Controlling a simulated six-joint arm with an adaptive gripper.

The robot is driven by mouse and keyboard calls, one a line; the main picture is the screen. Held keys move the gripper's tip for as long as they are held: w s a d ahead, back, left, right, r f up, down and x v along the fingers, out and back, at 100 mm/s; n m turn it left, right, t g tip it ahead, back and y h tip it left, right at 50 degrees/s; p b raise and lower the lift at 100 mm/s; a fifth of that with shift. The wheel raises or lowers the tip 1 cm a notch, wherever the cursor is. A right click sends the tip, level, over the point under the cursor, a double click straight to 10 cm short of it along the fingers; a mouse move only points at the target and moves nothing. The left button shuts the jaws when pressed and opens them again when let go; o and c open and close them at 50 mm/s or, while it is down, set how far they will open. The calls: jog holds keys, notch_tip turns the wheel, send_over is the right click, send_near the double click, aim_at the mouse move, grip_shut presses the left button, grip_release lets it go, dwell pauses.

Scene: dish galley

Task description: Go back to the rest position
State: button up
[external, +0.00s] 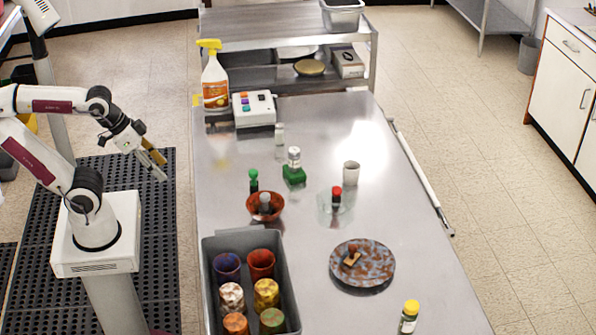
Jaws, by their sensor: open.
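My gripper (156,166) is at the left, over the black floor mat and left of the steel table (230,185). It points down and to the right, is open and holds nothing that I can see. My arm is folded above its white base, clear of the table and of everything on it.
A grey bin (290,262) with several coloured cups stands at the table's front left. Behind it are a red-brown bowl (262,207), a green-based bottle (294,168) and a white cup (351,173). A speckled plate (378,270), button box (254,110) and spray bottle (215,85) also stand there.

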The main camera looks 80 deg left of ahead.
jog(key=shift+s+d+f, duration=0.1)
jog(key=shift+s+d, duration=0.3)
jog(key=shift+s, duration=0.35)
